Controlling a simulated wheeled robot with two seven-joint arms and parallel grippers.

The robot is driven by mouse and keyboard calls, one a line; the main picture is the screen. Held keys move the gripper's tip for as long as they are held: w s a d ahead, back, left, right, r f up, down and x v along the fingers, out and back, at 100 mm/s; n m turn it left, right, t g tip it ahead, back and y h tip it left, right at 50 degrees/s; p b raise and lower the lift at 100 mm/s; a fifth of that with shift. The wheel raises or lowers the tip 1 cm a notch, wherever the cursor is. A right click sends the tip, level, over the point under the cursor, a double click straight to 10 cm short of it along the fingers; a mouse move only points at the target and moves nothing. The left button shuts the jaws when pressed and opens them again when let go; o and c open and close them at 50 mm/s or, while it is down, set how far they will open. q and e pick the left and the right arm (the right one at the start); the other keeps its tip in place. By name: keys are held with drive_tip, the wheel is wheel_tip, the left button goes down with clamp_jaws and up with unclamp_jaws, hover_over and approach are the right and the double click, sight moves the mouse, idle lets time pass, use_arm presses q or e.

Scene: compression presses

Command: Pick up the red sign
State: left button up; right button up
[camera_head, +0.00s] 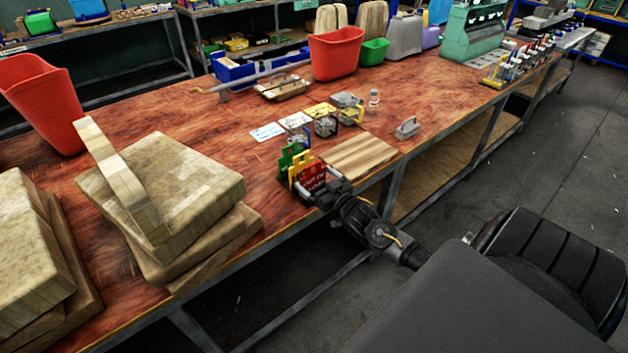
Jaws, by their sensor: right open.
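The red sign (312,177) stands upright near the front edge of the wooden workbench (240,115). It is the nearest to the right in a small row, with a yellow sign (298,167) and a green sign (287,157) beside and behind it. My right gripper (324,191) is open at the lower front of the red sign, very close to it. The gripper hides part of the sign's lower right side, and I cannot tell whether they touch. My left gripper is out of view.
A striped wooden board (359,154) lies just right of the signs. Small metal parts and cards stand behind them. Stacked wooden blocks (170,185) and a red bin (43,100) occupy the left. Another red bin (336,54) stands farther back. Bare bench surface lies left of the signs.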

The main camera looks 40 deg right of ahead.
sight(314, 177)
drive_tip(key=w, duration=0.3)
drive_tip(key=shift+w+d+p, duration=0.1)
drive_tip(key=shift+w+p, duration=0.2)
drive_tip(key=shift+w, duration=0.1)
drive_tip(key=c, duration=0.7)
drive_tip(key=shift+r, duration=0.1)
